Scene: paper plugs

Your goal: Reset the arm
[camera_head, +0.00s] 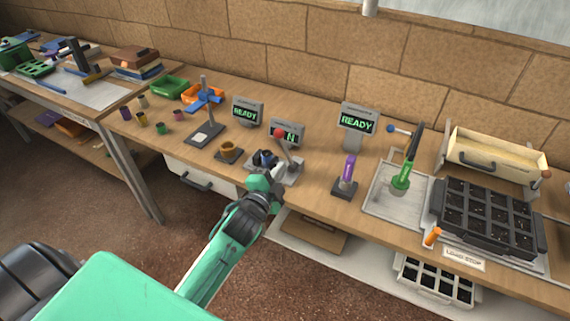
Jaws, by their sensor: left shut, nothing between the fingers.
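My left arm (225,245) is green and black and reaches from the lower left up to the bench edge. My left gripper (272,164) is shut and empty, close to a small grey lever device (292,166) with a red knob. The gripper partly covers this device's base, and I cannot tell whether they touch. A grey display (287,131) behind the lever is partly hidden by the red knob and shows only part of its text. My right gripper is not in view.
At the right are a metal tray (385,195), a black cell tray (485,215) and a cream bin (490,155).

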